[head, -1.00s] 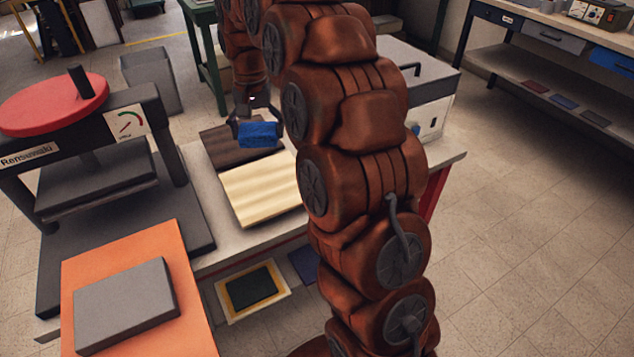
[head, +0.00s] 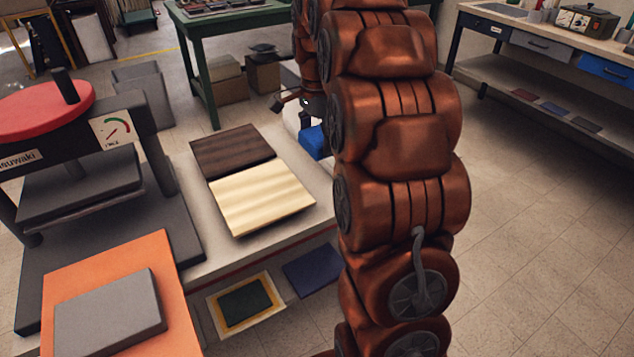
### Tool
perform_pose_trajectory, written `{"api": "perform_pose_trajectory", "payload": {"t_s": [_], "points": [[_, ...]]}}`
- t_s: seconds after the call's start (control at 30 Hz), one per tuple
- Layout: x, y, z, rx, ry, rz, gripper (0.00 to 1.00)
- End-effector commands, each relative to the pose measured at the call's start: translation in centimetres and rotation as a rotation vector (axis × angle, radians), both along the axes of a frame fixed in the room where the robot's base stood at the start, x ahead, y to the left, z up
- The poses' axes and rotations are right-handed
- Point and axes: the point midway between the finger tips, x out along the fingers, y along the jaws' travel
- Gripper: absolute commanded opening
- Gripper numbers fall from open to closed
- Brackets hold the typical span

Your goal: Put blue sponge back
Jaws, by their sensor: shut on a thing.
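The blue sponge (head: 314,142) shows in the head view just left of my copper-coloured arm, which hides its right side. My gripper (head: 306,118) is at the far side of the white bench, right of the dark brown board, and is shut on the sponge. The fingers are small and partly hidden behind the arm. I cannot tell whether the sponge touches the surface beneath it.
A dark brown board (head: 232,150) and a cream board (head: 262,198) lie on the bench (head: 190,253). A black press with a red wheel (head: 40,105) stands at left. An orange board with a grey block (head: 108,312) is in front. A green table (head: 240,25) stands behind.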

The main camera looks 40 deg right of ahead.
Motion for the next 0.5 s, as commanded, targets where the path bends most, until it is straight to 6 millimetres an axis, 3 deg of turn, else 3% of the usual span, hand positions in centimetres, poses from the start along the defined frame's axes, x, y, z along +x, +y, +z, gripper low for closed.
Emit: {"api": "perform_pose_trajectory", "payload": {"t_s": [0.3,0.5], "points": [[-0.1,0.0,-6.7,0.001,0.003,0.002,0.6],[0.0,0.0,-8.6,0.001,0.0,0.002,0.6]]}}
